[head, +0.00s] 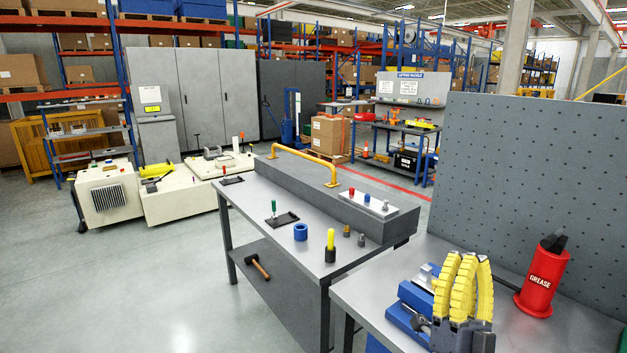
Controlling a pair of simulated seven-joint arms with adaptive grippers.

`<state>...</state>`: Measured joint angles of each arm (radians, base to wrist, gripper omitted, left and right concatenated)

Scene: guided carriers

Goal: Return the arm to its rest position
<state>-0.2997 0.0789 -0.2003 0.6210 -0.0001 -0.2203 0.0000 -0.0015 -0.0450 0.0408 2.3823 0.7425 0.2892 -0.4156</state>
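My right gripper (467,258) shows at the lower right, its yellow ribbed fingers pointing up. It stands in front of the steel bench on the right and partly covers a blue vise (408,305). The fingers overlap from this angle, so I cannot tell how far apart they are. I see no object between them. My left gripper is not in view.
A red grease can (541,277) stands on the right bench (590,335), before a grey pegboard (545,170). The middle bench (262,200) carries a blue ring (300,232), a yellow-handled tool (331,243) and small parts. A hammer (257,265) lies on its lower shelf. Open floor lies left.

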